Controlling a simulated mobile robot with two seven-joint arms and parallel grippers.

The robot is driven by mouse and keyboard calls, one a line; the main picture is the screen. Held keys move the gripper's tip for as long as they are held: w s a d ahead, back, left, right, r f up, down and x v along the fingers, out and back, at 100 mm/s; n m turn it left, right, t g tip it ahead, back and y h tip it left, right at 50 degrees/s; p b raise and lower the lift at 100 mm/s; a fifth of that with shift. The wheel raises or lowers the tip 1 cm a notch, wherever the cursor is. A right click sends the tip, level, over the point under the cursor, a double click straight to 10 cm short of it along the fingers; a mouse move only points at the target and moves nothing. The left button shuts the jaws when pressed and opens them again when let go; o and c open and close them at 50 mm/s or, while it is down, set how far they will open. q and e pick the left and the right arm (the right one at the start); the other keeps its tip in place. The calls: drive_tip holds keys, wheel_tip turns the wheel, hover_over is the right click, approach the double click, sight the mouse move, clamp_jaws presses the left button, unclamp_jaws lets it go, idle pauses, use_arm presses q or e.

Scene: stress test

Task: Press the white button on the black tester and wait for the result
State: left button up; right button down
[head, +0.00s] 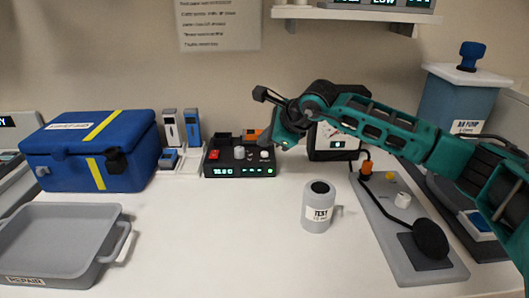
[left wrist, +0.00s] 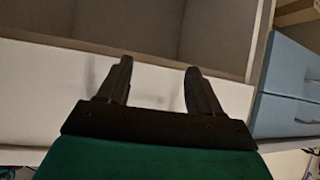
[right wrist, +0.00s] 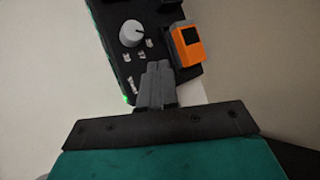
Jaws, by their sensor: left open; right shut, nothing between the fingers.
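The black tester (head: 226,170) stands on the white bench by the back wall. Its front shows a lit display and green lights; a red switch (head: 213,154) and a pale knob (head: 239,152) are on top. A small white round part (head: 264,155), apparently the button, is at its right end, just below my right gripper (head: 270,139). In the right wrist view the shut, empty right fingers (right wrist: 157,70) overlap the tester's near end, beside the knob (right wrist: 132,33), and hide the button; contact cannot be told. My left gripper (left wrist: 157,85) is open and empty, away from the bench.
An orange part (right wrist: 188,48) sits at the tester's back edge. A grey TEST canister (head: 317,212) stands front right of the tester. A blue case (head: 90,150) and grey tray (head: 60,240) are left. A grey board (head: 405,255) lies right.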

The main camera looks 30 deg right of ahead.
sight(266, 157)
drive_tip(key=shift+f+b, duration=0.4)
drive_tip(key=shift+b, duration=0.05)
drive_tip(key=shift+f+b, duration=0.55)
idle(0.7)
idle(0.3)
drive_tip(key=shift+r+p, duration=0.5)
drive_tip(key=shift+r, duration=0.4)
wheel_tip(266, 157, up, 5)
drive_tip(key=p, duration=0.3)
